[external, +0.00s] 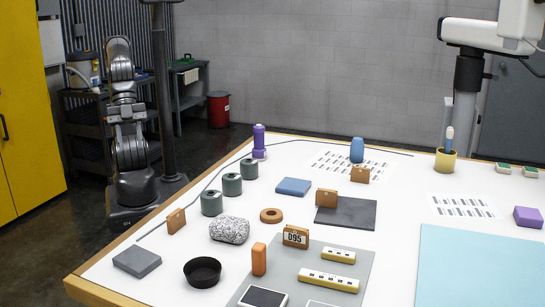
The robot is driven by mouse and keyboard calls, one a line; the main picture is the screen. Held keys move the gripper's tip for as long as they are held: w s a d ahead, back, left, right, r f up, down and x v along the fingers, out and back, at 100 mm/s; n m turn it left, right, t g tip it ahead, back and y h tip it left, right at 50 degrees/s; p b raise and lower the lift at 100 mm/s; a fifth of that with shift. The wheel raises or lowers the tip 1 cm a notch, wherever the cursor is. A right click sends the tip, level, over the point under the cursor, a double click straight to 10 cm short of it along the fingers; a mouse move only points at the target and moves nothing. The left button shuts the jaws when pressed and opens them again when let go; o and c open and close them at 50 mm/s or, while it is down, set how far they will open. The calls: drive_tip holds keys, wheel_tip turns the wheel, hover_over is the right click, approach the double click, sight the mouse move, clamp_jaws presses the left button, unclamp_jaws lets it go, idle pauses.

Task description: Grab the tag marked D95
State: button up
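My dark grey arm is folded upright at the left, beyond the table's far left edge and well away from the tag. My gripper cannot be made out clearly on the folded arm, and its fingers are too small and dark to read. Nothing is seen held.
An orange block (259,259) stands close left of the tag, and a cream strip block (338,255) lies close right. A brown ring (271,215) and speckled stone (230,230) lie behind-left.

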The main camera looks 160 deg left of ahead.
drive_tip(key=w+a+r+n, duration=0.2)
drive_tip(key=w+a+r, duration=0.2)
drive_tip(key=w, duration=0.5)
drive_tip(key=n+g+y, duration=0.2)
drive_tip(key=n+y, duration=0.1)
drive_tip(key=n, duration=0.4)
hover_over(293, 227)
drive_tip(key=s+d, duration=0.3)
wheel_tip(293, 227, down, 7)
drive_tip(key=x, duration=0.4)
drive_tip(key=shift+w+a+f, duration=0.1)
drive_tip(key=shift+f, duration=0.1)
drive_tip(key=x, duration=0.6)
drive_tip(key=shift+a, duration=0.35)
drive_tip(key=shift+r, duration=0.1)
clamp_jaws()
